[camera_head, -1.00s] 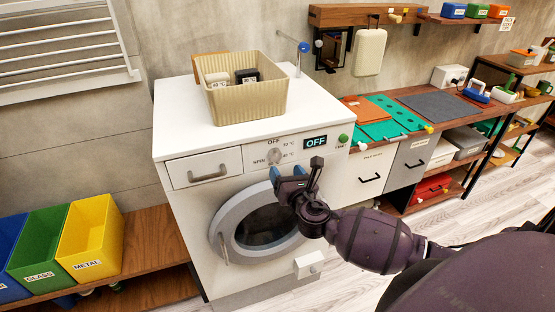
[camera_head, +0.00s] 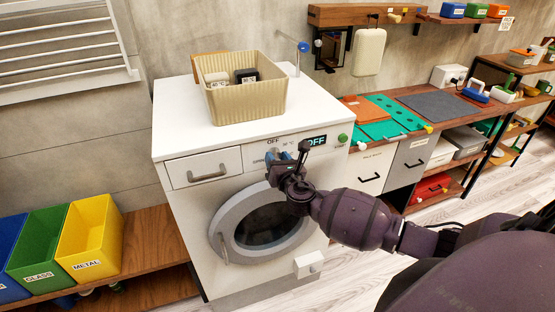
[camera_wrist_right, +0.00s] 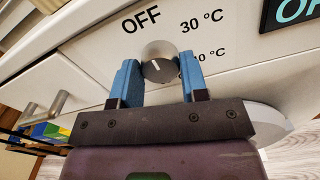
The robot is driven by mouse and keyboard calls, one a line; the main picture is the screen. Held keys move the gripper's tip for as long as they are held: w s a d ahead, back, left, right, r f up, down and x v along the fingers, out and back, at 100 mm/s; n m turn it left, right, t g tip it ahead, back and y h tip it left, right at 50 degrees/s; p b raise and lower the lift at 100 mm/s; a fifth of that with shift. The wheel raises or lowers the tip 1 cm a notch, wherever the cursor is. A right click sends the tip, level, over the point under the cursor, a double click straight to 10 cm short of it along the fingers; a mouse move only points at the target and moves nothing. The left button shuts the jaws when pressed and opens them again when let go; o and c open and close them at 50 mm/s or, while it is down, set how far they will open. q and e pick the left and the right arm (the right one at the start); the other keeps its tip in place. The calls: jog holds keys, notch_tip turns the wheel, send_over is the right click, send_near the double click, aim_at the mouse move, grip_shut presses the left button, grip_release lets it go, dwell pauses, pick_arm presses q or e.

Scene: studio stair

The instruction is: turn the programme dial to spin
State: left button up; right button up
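The programme dial (camera_wrist_right: 160,62) is a round silver knob with a white pointer mark on the washing machine's front panel. In the right wrist view its mark points up and slightly left, towards the OFF label. The 30 °C label is at its right, and a lower temperature label is partly covered. My right gripper (camera_wrist_right: 157,80) has its two blue fingers apart, one on each side of the dial, with gaps visible. The display (camera_head: 315,141) reads OFF. My left gripper is not in view.
The washing machine (camera_head: 175,120) has a drawer handle (camera_wrist_right: 48,112) left of the dial and a round door (camera_head: 225,225) below. A beige basket (camera_head: 245,105) stands on top. A green button (camera_head: 343,138) is right of the display.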

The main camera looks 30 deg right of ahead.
jog(key=c, duration=0.4)
